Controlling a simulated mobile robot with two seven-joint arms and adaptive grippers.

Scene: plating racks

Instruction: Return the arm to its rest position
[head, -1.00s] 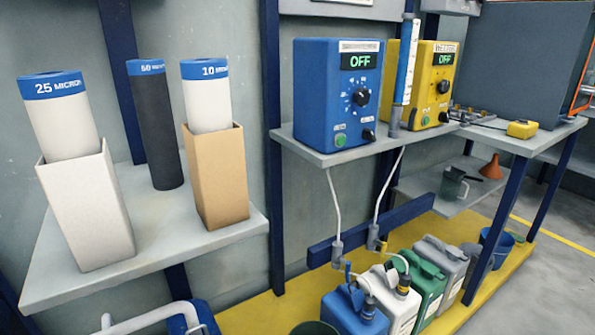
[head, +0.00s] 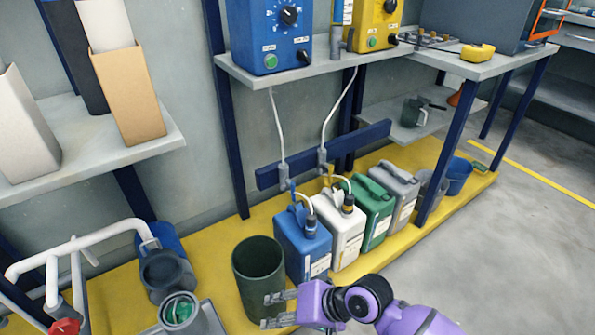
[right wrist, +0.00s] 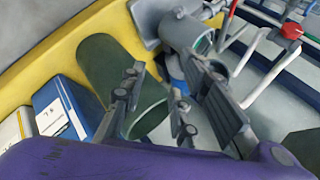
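My right gripper (head: 277,310), on a purple arm, is at the bottom of the head view, in front of the dark green bin (head: 258,268). Its two fingers are apart with nothing between them. In the right wrist view the open fingers (right wrist: 165,95) show in front of the green bin (right wrist: 100,62) and grey pipe parts. My left gripper is not in view.
A blue jug (head: 302,248), a white jug (head: 343,235), a green jug (head: 372,215) and a grey jug (head: 398,190) stand on the yellow platform (head: 215,222). White pipes with a red valve (head: 65,327) are at lower left. Grey floor (head: 500,235) is clear at right.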

